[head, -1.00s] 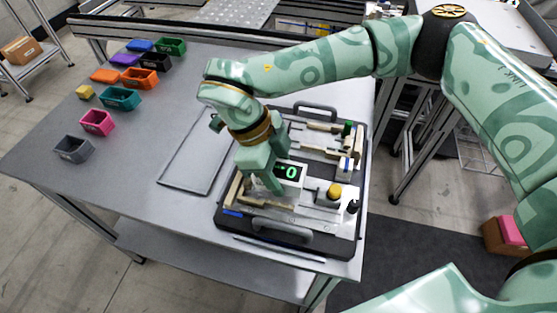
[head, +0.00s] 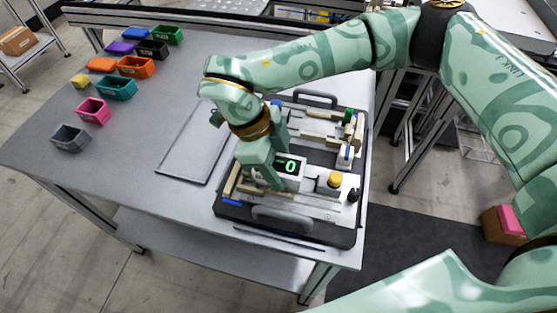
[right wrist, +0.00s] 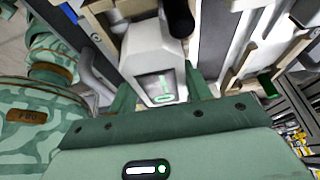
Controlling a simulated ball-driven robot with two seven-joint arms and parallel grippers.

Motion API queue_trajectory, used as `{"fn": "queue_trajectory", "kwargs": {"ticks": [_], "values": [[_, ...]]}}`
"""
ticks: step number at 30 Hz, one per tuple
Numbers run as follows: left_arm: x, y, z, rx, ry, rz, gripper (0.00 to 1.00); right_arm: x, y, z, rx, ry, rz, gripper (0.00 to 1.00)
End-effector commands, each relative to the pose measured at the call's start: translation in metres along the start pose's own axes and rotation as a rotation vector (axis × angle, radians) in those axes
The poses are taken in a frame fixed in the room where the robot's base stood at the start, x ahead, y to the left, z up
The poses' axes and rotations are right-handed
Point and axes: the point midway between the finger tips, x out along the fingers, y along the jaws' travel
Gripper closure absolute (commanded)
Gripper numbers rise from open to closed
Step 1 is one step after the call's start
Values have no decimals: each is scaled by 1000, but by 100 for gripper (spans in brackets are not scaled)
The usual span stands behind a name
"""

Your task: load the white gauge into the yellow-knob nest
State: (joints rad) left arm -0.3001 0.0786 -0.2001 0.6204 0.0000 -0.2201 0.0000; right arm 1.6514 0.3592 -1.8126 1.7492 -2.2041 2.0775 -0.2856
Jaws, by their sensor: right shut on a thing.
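The white gauge (head: 290,174), a blocky body with a dark display and a green 0, is at the near part of the dark pallet (head: 228,209). It stands left of the yellow knob (head: 335,179). My right gripper (head: 272,178) is shut on it from above, with a finger partly hiding its left side. In the right wrist view the gauge (right wrist: 148,48) sits between the green fingers of the gripper (right wrist: 160,92). Its underside and the nest floor are hidden, so I cannot tell whether it is seated. My left gripper is not in view.
Other fixtures with tan blocks (head: 318,138) and a green knob (head: 347,116) fill the pallet's far part. A black knob (head: 353,195) is at its right edge. An empty grey tray (head: 182,172) lies left; several coloured bins stand farther left. Bare table lies between.

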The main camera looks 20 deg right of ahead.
Motion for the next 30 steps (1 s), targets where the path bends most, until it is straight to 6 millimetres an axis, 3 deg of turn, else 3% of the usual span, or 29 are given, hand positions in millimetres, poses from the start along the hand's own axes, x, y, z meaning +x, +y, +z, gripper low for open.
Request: {"fn": "queue_trajectory", "kwargs": {"ticks": [4,5,7,8,15,19,23,30], "values": [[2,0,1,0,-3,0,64,5,0,2,0,0,0,79],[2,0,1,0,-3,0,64,5,0,2,0,-1,0,48],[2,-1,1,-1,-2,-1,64,4,0,2,0,-1,0,29],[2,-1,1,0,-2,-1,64,4,0,2,0,-1,0,26],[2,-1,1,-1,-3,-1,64,4,0,2,0,0,0,26],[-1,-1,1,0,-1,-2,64,-7,0,2,1,-2,-2,26],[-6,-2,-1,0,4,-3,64,-35,0,1,2,-3,-5,26],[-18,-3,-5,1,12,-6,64,-102,-1,1,3,-4,-6,26]]}}
